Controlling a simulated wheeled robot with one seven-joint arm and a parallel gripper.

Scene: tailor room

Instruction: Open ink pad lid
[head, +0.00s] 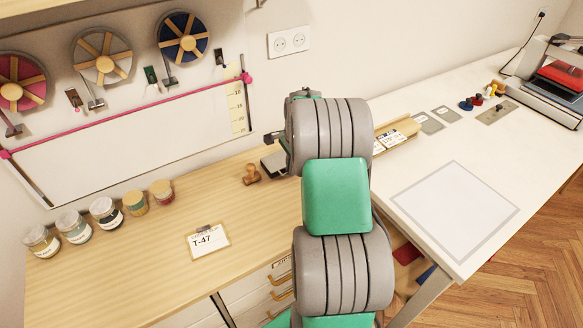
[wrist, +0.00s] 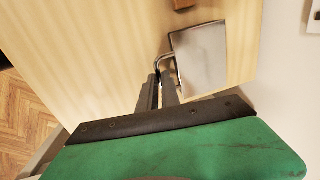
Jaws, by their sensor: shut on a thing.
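The ink pad (head: 271,165) sits near the back edge of the wooden table, partly hidden behind my arm in the head view. In the wrist view its lid (wrist: 201,58) is a smooth, shiny grey plate. A bent metal handle (wrist: 168,59) runs along the lid's left side and down to my fingertips. My gripper (wrist: 159,92) is shut on this handle, at the lid's lower left. In the head view my gripper (head: 272,138) is mostly hidden by my arm. I cannot tell how far the lid is raised.
A wooden stamp (head: 251,174) stands left of the ink pad. A T-47 card (head: 208,241) lies nearer the front, and several jars (head: 104,212) line the wall at left. A card holder (head: 395,138) stands right of my arm. The table's middle is mostly clear.

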